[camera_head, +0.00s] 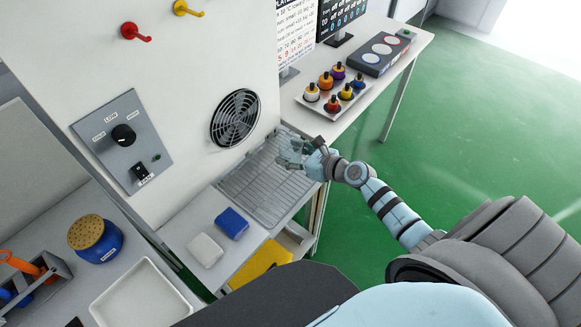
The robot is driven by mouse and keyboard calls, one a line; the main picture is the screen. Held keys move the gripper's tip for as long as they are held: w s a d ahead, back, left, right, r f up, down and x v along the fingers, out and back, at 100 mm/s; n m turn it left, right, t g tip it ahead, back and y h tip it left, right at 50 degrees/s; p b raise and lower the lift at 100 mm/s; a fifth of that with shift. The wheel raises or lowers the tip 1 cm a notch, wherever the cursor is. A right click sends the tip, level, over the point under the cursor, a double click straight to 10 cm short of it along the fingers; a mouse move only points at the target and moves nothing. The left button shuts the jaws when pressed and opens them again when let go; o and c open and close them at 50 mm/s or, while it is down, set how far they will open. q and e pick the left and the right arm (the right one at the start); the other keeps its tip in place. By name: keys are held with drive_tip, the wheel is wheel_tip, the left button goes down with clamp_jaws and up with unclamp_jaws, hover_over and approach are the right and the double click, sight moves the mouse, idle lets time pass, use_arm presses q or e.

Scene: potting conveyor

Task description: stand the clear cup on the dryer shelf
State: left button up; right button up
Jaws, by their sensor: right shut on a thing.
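The dryer shelf (258,190) is a grey slatted rack below the round fan grille (234,118) in the white panel. My right gripper (296,152) is over the far right end of the shelf, shut on the clear cup (288,157). The cup is see-through and small, and its outline is hard to make out against the slats. I cannot tell whether its base touches the shelf. My left gripper is not in view.
A blue block (231,223) and a white block (205,250) lie near the shelf's front left. A tray of coloured bottles (322,108) stands beyond my right gripper. Most of the shelf is bare. A control panel (122,142) with a knob is on the left.

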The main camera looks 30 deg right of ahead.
drive_tip(key=f, duration=0.1)
drive_tip(key=f+b, duration=0.1)
drive_tip(key=f, duration=0.1)
drive_tip(key=f+b, duration=0.1)
drive_tip(key=shift+w+f, duration=0.15)
drive_tip(key=shift+w, duration=0.2)
drive_tip(key=shift+s, duration=0.1)
drive_tip(key=shift+s+r, duration=0.25)
drive_tip(key=shift+s, duration=0.05)
drive_tip(key=shift+f, duration=0.1)
drive_tip(key=o, duration=1.2)
drive_tip(key=shift+w+f, duration=0.1)
drive_tip(key=shift+w, duration=0.1)
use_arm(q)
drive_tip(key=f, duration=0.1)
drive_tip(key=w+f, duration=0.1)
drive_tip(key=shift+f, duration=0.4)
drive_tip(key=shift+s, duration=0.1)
use_arm(e)
drive_tip(key=shift+s, duration=0.1)
